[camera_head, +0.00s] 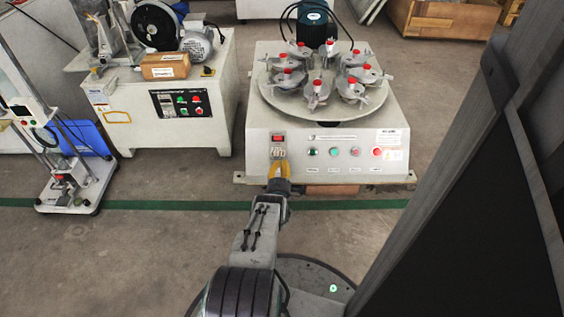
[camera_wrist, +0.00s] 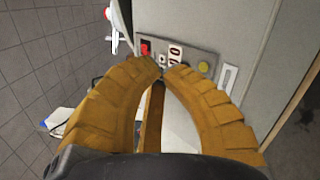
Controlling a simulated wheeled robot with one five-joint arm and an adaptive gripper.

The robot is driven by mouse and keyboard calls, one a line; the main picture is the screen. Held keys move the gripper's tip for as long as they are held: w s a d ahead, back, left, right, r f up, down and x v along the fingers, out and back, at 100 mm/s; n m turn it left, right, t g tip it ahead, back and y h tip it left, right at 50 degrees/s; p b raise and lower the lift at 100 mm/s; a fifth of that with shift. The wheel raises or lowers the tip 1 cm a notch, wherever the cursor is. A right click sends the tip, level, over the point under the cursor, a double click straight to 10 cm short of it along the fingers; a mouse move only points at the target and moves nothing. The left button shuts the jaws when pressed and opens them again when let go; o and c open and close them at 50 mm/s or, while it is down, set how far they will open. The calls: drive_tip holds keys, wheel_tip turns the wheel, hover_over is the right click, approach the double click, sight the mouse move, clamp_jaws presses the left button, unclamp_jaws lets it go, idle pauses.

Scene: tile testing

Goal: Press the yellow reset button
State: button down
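The yellow button (camera_wrist: 203,66) is small and round and shows in the wrist view, at the right end of a grey control panel (camera_wrist: 184,47). My gripper (camera_wrist: 164,70) has orange-brown fingers whose tips come together just left of and below the button in that view. It looks shut, with nothing seen between the tips. In the head view my gripper (camera_head: 279,165) is at the machine's front, just under the red switch (camera_head: 278,138). The yellow button cannot be made out in the head view; the gripper may cover it. Contact with the panel cannot be told.
The white machine (camera_head: 230,140) carries a round turntable with several red-topped clamps. Its front has more buttons, including a red one (camera_head: 377,152), right of my gripper. Another white machine (camera_head: 150,115) stands left. A dark panel fills the right side. Floor is clear left of my arm.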

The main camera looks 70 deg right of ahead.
drive_tip(key=shift+s+a+r+p, duration=0.2)
drive_tip(key=shift+a+r+p, duration=0.25)
drive_tip(key=shift+a, duration=0.1)
drive_tip(key=shift+s+a+r+p, duration=0.15)
drive_tip(key=shift+a+r+p, duration=0.25)
drive_tip(key=shift+a+r, duration=0.1)
idle(0.4)
